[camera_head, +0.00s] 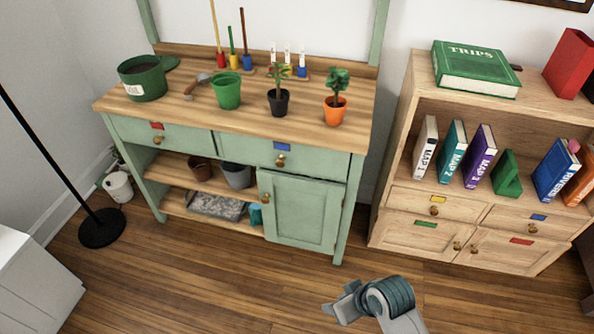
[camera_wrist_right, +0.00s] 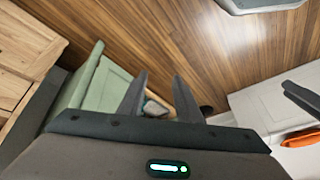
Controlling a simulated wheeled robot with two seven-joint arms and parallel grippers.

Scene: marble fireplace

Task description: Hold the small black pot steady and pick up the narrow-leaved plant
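The small black pot (camera_head: 278,102) stands upright on the wooden top of the green potting bench (camera_head: 120,105). A green plant (camera_head: 279,75) with narrow leaves rises from it. To its right an orange pot (camera_head: 334,111) holds a broader-leaved plant (camera_head: 337,80). My right arm shows at the lower right of the head view, low in front of the bench and well away from the pots. In the right wrist view my right gripper (camera_wrist_right: 160,95) has its fingers apart with nothing held between them. I cannot identify my left gripper in either view.
Labelled markers and tools line the back. A bookcase (camera_head: 400,150) is to the right. The floor before the bench is clear.

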